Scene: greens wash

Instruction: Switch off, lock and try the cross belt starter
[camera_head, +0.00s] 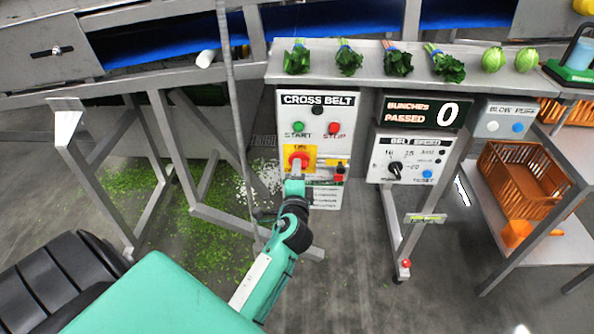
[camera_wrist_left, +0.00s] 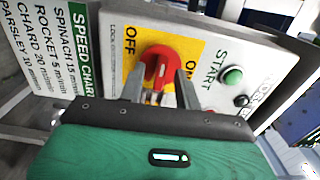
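The cross belt starter (camera_head: 318,112) is a pale panel with a green START button (camera_head: 309,128) and a red STOP button (camera_head: 333,128). Below them, a red rotary switch (camera_head: 298,158) sits on a yellow plate marked ON and OFF. My left gripper (camera_head: 297,178) is at this switch. In the left wrist view its fingers (camera_wrist_left: 160,84) lie on either side of the red knob (camera_wrist_left: 159,62); whether they press on it is unclear. They partly hide the knob, so its setting is unclear. A small red item (camera_head: 338,177), possibly a padlock, is right of the switch. My right gripper is out of view.
A belt speed panel (camera_head: 411,158) and a bunches counter (camera_head: 421,110) reading 0 stand to the right. Greens lie on the steel ledge (camera_head: 375,62) above. An orange crate (camera_head: 524,180) is on a right-hand rack. Steel frame legs stand left of my arm.

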